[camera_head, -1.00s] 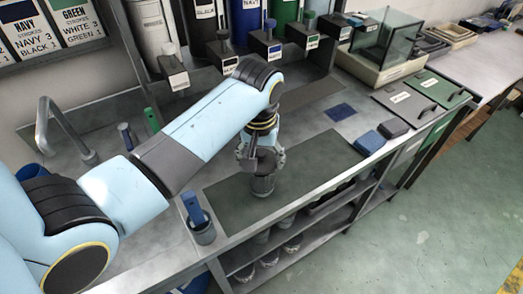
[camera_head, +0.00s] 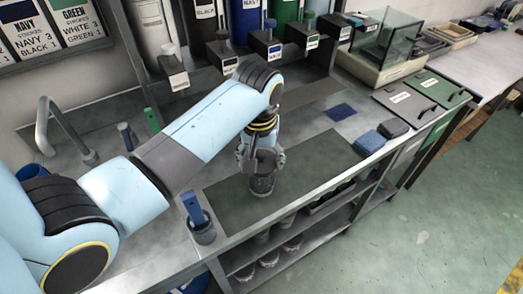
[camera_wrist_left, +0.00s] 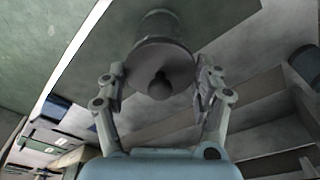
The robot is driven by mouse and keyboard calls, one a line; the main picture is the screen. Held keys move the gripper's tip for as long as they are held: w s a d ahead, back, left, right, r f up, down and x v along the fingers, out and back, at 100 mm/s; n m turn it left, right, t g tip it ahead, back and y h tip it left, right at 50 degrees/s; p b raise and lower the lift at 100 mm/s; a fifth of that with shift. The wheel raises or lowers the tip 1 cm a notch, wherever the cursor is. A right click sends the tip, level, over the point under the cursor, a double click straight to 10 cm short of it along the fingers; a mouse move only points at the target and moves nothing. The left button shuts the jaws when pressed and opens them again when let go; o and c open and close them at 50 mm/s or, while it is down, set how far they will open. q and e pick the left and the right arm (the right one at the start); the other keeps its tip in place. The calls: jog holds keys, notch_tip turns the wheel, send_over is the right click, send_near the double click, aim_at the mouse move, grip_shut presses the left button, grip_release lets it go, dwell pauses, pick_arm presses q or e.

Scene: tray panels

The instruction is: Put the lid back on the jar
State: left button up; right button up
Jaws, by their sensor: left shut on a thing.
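My left gripper (camera_head: 262,158) points down over the jar, its fingers at either side of the lid. In the left wrist view the gripper (camera_wrist_left: 162,82) is shut on the grey round lid (camera_wrist_left: 160,72), whose dark knob faces the camera. The jar (camera_head: 262,186) stands upright on the dark green mat (camera_head: 225,205), directly below the gripper. Its body also shows beyond the lid in the left wrist view (camera_wrist_left: 160,24). The lid is in line with the jar, but I cannot tell whether it rests fully on the rim. My right gripper is not in view.
A grey cup (camera_head: 203,233) with a blue-handled tool stands left of the mat. A blue block (camera_head: 369,143) and a dark block (camera_head: 393,128) lie to the right. Dispensers line the back. The bench's front edge runs close by the jar, with shelves below.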

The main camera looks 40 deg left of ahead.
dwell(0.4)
pick_arm(q)
jog(key=o, duration=1)
jog(key=shift+o, duration=0.6)
jog(key=shift+r, duration=3.5)
jog(key=shift+c, duration=0.4)
grip_shut()
jog(key=shift+f, duration=0.15)
jog(key=shift+f+b, duration=0.75)
jog(key=shift+f, duration=1.3)
